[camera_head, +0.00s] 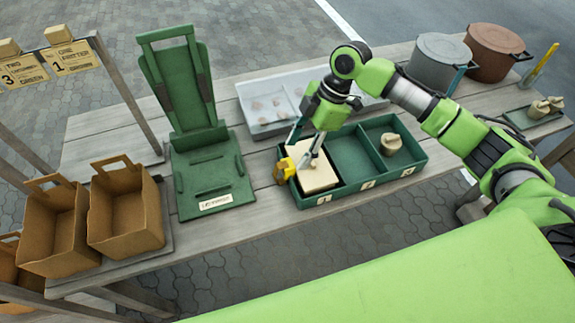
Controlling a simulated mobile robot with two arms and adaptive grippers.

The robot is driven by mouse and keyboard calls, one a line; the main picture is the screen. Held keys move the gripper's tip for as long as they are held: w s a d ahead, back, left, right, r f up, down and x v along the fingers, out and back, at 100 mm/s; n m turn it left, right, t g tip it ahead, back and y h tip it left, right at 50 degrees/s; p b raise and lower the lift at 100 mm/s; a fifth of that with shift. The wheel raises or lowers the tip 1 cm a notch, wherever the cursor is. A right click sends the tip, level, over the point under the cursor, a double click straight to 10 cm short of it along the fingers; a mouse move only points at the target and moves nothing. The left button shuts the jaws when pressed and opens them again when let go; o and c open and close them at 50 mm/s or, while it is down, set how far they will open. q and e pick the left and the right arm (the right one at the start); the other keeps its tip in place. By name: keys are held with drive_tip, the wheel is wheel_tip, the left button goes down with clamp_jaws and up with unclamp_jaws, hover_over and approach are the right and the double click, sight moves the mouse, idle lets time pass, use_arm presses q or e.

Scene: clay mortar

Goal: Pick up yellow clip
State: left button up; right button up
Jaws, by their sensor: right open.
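The yellow clip (284,169) sits at the left end of the green compartment tray (345,191), against the left edge of a pale flat block (319,183). The block lies in the tray's left compartment, marked 1. My right gripper (309,160) reaches down over that compartment, just right of the clip and above the block. Its fingers are open, and I see nothing held. Whether a fingertip touches the clip or block is too small to tell. My left gripper is not in view.
A pale lump (391,144) lies in the right compartment. A green stand (212,165) is left of the tray, with brown bags (125,213) farther left. A white tray (253,118) lies behind; pots (438,65) stand at the back right.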

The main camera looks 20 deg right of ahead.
sight(290, 163)
drive_tip(key=shift+p+x, duration=0.4)
drive_tip(key=shift+x, duration=0.65)
drive_tip(key=x, duration=0.3)
drive_tip(key=shift+w+a+f+p, duration=0.15)
drive_tip(key=shift+w+f+p, duration=0.1)
drive_tip(key=shift+p, duration=0.15)
drive_tip(key=shift+f, duration=0.1)
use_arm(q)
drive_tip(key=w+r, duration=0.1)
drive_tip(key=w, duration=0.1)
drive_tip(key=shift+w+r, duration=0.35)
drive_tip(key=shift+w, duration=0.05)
use_arm(e)
drive_tip(key=c, duration=1)
